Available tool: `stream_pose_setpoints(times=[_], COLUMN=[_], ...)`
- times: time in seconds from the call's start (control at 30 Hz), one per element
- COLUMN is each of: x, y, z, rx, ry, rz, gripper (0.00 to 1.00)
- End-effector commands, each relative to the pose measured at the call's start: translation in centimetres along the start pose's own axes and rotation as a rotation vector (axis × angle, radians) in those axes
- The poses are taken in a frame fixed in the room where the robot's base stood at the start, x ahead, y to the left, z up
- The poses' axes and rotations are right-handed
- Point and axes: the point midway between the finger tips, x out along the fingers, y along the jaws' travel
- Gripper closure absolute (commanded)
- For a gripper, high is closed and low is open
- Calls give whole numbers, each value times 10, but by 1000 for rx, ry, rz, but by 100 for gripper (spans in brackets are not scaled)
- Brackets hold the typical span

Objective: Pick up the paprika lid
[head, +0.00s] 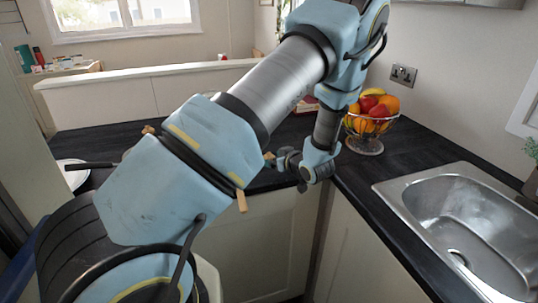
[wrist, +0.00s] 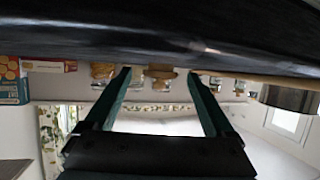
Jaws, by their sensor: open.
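My gripper (wrist: 157,75) is open in the wrist view, its two dark fingers apart with nothing held between them. The wrist picture is upside down. Small jars with tan tops, one at the left (wrist: 103,72) and one at the middle (wrist: 160,72), show beyond the fingertips. Their labels are too small to read, so I cannot tell which is paprika or pick out its lid. In the head view my gripper (head: 287,159) is low over the counter edge, left of the fruit basket. My arm hides much of the counter there.
The dark counter (head: 400,150) carries a wire basket of fruit (head: 366,122). A steel sink (head: 470,215) is at the right. In the wrist view, boxes (wrist: 12,80) stand at the left and a metal pot (wrist: 290,97) at the right. A dark surface fills the top.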

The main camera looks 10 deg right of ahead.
Motion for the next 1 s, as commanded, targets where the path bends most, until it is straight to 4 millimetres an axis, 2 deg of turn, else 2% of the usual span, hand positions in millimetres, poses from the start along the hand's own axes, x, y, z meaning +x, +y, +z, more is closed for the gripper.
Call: stream_pose_setpoints(times=[0.27,1.0], x=[2,2], y=[0,0], z=[0,0], rx=[0,0], ry=[0,0], rz=[1,1], gripper=[14,97])
